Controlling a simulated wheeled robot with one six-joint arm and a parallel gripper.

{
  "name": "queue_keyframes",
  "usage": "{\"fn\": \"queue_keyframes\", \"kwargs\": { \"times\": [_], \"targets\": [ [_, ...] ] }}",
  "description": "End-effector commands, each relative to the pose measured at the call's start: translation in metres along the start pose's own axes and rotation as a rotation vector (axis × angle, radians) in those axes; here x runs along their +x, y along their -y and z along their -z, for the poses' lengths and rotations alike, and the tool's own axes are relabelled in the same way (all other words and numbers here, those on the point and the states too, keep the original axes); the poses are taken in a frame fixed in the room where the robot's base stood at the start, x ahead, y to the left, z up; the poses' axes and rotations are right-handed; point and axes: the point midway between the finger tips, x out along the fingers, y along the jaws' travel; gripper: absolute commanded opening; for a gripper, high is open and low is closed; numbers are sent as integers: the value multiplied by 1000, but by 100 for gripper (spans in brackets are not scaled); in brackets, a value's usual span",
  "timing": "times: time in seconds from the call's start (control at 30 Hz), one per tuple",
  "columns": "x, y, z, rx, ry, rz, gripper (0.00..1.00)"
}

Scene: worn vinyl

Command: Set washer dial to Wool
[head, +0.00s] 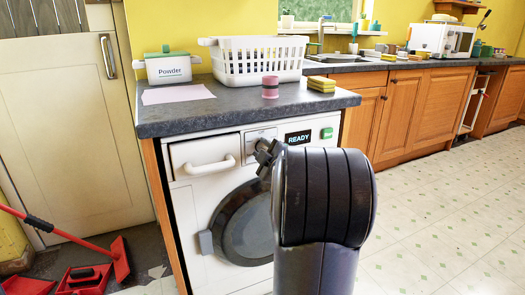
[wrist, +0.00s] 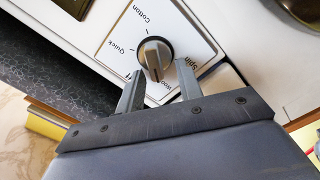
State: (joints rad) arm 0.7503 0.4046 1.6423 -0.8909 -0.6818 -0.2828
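The washer (head: 205,215) is white, with a round dark door, under the grey counter. In the wrist view its dial (wrist: 154,52) is a round grey knob with a raised bar on a white panel. "Cotton" and "Quick" are readable beside it, and "Spin" is on the right. Another label below the knob is partly covered by a finger and hard to read. My gripper (wrist: 160,70) is open, with one finger on each side of the knob's lower part; contact cannot be told. In the head view my gripper (head: 264,152) is in front of the dial panel, mostly hiding the dial.
The display (head: 298,137) reads READY, beside a green button (head: 326,132). A detergent drawer (head: 205,155) with a handle is left of the dial. Above, the counter (head: 225,105) holds a white basket (head: 258,62), a Powder box (head: 170,68), a pink jar (head: 270,87) and yellow sponges (head: 321,84).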

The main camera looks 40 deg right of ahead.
Motion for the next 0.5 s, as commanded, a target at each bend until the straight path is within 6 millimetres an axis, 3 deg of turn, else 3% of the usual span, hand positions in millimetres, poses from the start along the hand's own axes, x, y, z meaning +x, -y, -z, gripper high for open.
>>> {"fn": "queue_keyframes", "kwargs": {
  "times": [0.17, 0.5],
  "targets": [
    [-14, -2, 1, -1, 0, -2, 35],
    [-77, -3, 0, 0, 5, -1, 35]
  ]
}}
